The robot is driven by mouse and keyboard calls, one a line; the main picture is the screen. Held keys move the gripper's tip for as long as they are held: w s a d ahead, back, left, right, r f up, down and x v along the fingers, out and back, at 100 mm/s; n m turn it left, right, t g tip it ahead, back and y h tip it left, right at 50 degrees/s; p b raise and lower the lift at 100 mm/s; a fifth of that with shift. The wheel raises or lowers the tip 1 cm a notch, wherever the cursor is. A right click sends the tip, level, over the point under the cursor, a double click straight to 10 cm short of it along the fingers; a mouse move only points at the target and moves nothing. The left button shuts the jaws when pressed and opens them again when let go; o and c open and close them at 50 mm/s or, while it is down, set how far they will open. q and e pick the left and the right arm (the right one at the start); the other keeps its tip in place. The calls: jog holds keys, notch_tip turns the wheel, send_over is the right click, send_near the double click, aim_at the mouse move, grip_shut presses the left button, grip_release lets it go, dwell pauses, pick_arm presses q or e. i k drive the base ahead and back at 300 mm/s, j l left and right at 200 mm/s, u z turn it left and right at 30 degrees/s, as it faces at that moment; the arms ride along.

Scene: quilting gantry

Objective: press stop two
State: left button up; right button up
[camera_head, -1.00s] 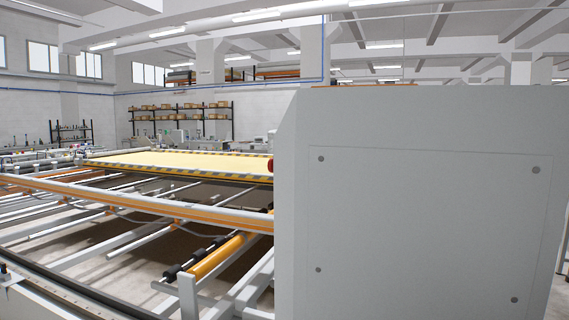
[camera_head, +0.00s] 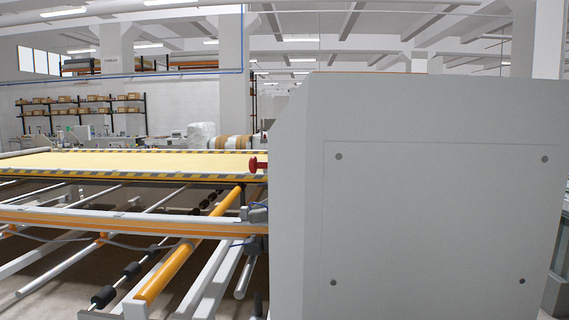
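A red stop button (camera_head: 258,164) sticks out from the left side of a large grey machine cabinet, seen from the side. Its base is hidden by the cabinet's edge, and no label can be read on it. The grey cabinet (camera_head: 430,220) fills the right half of the head view, with a flat panel held by a screw at each corner. Neither of my grippers shows in this view.
The quilting gantry's bed with yellow fabric (camera_head: 120,162) lies left of the cabinet. An orange-and-white rail (camera_head: 130,222) and an orange roller (camera_head: 190,245) run low in front of it. Shelves with boxes (camera_head: 85,112) stand at the back wall.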

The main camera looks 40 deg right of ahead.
aim_at(254, 165)
jog(key=i+j+z, duration=0.15)
jog(key=z, duration=0.2)
jog(key=i+j+z, duration=0.15)
jog(key=z, duration=0.2)
jog(key=j+z, duration=0.4)
jog(key=i+j+z, duration=0.15)
jog(key=j+z, duration=0.2)
jog(key=i+j+z, duration=0.15)
jog(key=j+z, duration=0.15)
